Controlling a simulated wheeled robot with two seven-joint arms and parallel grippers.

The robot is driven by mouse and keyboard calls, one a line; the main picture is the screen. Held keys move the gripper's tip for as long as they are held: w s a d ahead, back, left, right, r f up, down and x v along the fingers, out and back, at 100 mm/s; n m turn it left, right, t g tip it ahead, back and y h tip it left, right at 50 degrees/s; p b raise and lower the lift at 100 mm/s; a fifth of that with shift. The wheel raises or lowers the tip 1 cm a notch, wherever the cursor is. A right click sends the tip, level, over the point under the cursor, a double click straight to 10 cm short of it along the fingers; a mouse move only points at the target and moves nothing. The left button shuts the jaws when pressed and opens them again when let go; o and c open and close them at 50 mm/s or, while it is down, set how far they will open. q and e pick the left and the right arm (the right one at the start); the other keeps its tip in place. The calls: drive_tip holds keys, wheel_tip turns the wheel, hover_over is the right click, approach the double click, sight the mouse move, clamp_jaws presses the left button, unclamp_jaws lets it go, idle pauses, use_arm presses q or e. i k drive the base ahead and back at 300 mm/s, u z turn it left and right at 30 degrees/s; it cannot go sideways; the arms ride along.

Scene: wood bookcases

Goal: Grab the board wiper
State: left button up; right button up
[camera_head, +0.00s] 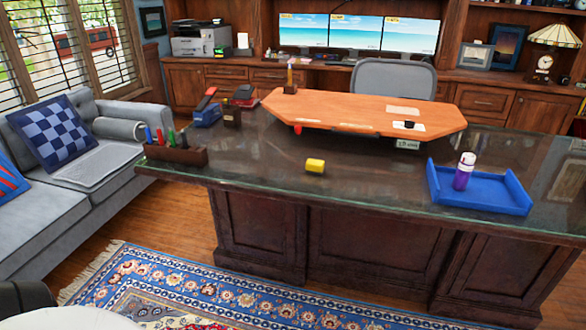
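A small yellow block (315,166), which looks like the board wiper, lies on the dark glass-topped desk (265,165) near its front edge, left of the middle. It stands clear of other items. Neither of my grippers is in view, so how they stand relative to the block is not shown.
A dark pen holder (177,153) with several coloured markers stands to the left. A blue tray (480,198) with a purple-and-white bottle (464,171) is at the right. Bare glass surrounds the block. A patterned rug (215,288) covers the floor in front.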

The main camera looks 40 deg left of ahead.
sight(313, 166)
drive_tip(key=u, duration=1.8)
